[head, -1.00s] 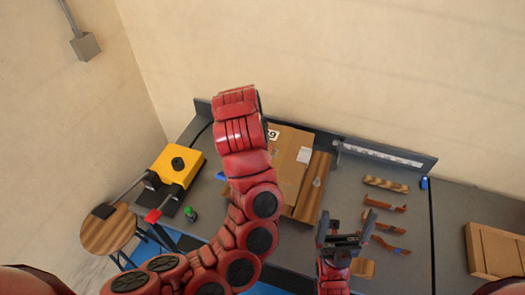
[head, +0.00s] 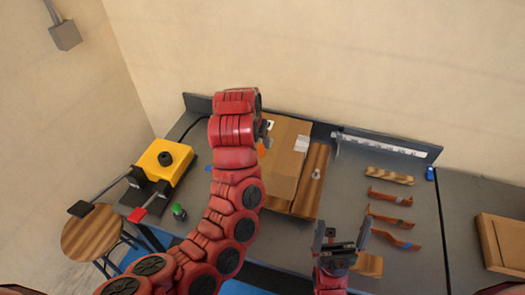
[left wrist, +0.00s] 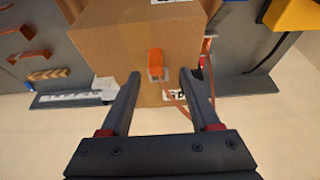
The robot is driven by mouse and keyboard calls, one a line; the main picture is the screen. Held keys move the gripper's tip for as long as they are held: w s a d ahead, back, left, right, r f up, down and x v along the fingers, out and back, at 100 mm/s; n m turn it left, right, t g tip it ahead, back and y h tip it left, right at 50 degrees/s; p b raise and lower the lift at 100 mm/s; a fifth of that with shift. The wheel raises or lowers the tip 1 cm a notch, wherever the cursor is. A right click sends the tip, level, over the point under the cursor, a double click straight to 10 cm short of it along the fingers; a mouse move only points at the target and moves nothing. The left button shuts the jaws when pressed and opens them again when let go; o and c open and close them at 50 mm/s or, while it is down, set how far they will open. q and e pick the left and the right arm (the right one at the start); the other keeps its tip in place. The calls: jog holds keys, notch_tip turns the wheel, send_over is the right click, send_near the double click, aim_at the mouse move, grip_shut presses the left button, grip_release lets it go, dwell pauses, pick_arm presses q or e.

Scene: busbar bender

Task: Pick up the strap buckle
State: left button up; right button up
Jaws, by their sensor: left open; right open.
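A small orange piece with a pale lower part, which looks like the strap buckle (left wrist: 156,62), is on the side of a cardboard box (left wrist: 135,35) in the left wrist view. A thin reddish strap or cord runs beside it. A bit of orange (head: 262,149) shows beside my left arm in the head view. My left gripper (left wrist: 160,75) is open, its fingers either side of the orange piece in the picture; I cannot tell the remaining gap. My left arm hides part of the box (head: 285,160) in the head view. My right gripper (head: 342,228) is open and empty over the table's front.
A yellow bender (head: 163,160) and a green-topped item (head: 179,211) are at the left. Several copper bars (head: 390,218) lie right of the box. A wooden stool (head: 92,233) stands front left. A wooden tray (head: 500,243) is far right.

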aim_at(260, 148)
pick_arm(q)
jog(key=shift+w+d+f+p, duration=0.1)
jog(key=shift+f+p, duration=0.25)
jog(key=shift+p, duration=0.15)
jog(key=x, duration=0.1)
jog(key=p+x, duration=0.2)
jog(key=x, duration=0.1)
jog(key=shift+d, duration=0.25)
jog(key=shift+f, duration=0.25)
grip_shut()
